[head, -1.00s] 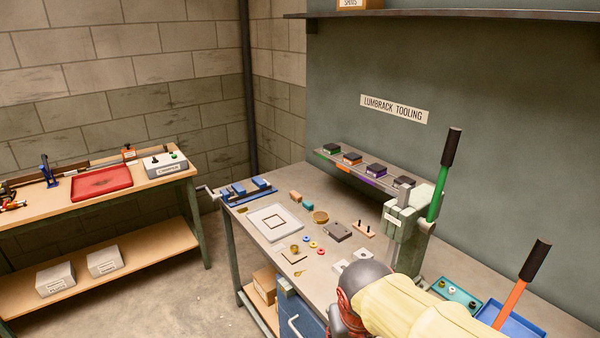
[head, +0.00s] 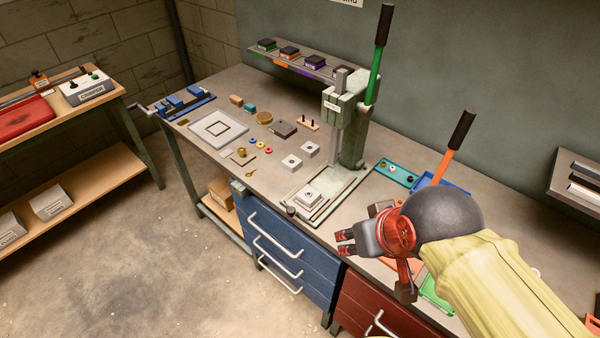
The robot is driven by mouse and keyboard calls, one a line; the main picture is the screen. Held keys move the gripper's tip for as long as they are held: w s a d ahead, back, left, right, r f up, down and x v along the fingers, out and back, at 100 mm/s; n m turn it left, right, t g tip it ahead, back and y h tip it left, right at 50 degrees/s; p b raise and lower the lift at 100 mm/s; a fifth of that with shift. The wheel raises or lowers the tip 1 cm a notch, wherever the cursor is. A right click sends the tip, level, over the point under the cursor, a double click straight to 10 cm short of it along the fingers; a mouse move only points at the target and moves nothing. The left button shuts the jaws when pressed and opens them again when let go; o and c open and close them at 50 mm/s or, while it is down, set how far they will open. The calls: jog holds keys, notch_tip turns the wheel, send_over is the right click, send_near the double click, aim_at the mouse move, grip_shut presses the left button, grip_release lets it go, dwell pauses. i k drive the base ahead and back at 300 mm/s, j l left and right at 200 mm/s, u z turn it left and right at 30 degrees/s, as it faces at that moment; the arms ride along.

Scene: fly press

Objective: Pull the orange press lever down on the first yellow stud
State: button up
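The orange lever (head: 444,165) with its black grip (head: 461,130) stands up and leans right, at the right of the bench. Its foot and whatever lies below it are hidden behind my arm. I cannot make out a yellow stud; the space around the lever's base is covered. My gripper (head: 343,243) is to the left of and nearer than the lever, apart from it, above the bench's front edge. Its two red-and-black fingers point left with a gap between them, and nothing is held.
A grey-green press (head: 346,115) with a green lever (head: 375,75) stands left of the orange lever. Small parts cover the bench's left side. A shelf (head: 577,184) sticks out at the right.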

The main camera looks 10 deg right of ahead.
aim_at(468, 115)
jog(key=k+l+z, duration=0.15)
jog(key=z, duration=0.65)
